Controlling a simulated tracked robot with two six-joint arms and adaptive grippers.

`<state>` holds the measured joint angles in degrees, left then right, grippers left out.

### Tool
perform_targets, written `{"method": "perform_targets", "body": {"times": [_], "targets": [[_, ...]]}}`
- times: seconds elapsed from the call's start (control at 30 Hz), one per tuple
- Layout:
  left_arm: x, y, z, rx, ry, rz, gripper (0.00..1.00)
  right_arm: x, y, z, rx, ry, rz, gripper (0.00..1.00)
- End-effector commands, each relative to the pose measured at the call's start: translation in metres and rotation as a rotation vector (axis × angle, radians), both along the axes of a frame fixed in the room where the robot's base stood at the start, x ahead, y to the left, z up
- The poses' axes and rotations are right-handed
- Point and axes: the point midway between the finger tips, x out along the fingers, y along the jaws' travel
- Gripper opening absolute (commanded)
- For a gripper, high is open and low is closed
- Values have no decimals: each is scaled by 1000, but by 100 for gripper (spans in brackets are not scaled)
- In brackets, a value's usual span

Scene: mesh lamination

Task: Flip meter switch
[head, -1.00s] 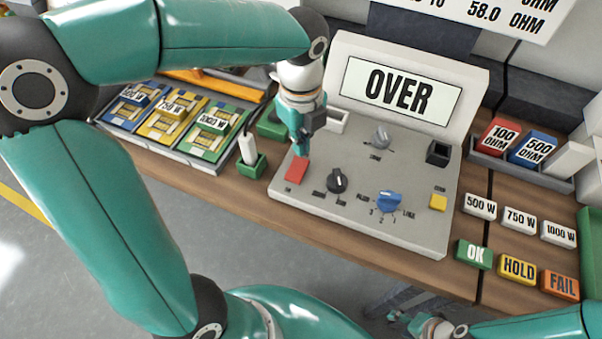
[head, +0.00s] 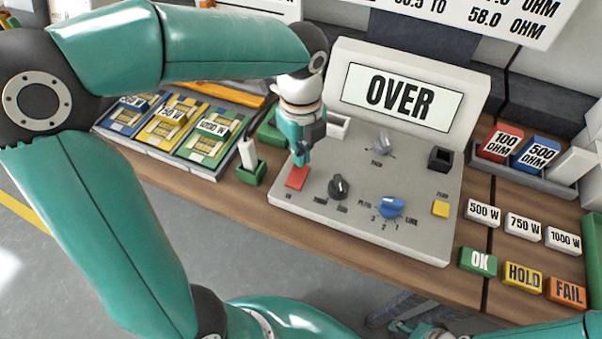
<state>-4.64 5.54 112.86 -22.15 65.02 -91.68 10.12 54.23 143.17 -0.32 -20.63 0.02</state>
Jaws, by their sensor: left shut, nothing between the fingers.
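The meter (head: 350,231) is a grey console on the wooden bench, and its screen (head: 401,96) reads OVER. A red switch (head: 297,177) is at the left of its sloped panel. My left gripper (head: 300,161) is shut and empty, pointing down with its fingertips at the red switch's far edge; I cannot tell whether they touch it. A black knob (head: 339,188), a blue knob (head: 391,207), a grey knob (head: 382,143) and a yellow button (head: 440,208) are also on the panel. My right gripper (head: 402,327) is only partly visible at the bottom edge.
A tray (head: 205,172) of blue, yellow and green wattage packs is on the left. A green holder (head: 252,174) with a white piece stands beside the meter. Red and blue ohm blocks (head: 537,153) sit in a tray at right, with OK (head: 478,261), HOLD and FAIL blocks in front.

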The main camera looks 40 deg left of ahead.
Motion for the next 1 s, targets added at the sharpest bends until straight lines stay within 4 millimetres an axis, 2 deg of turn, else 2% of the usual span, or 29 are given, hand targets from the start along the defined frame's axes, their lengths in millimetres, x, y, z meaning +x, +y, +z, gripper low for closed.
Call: {"method": "perform_targets", "body": {"times": [1.0], "targets": [[0, -1, -6, 0, 0, -1, 0, 0, 0, -4, 0, 0, 0, 49]]}}
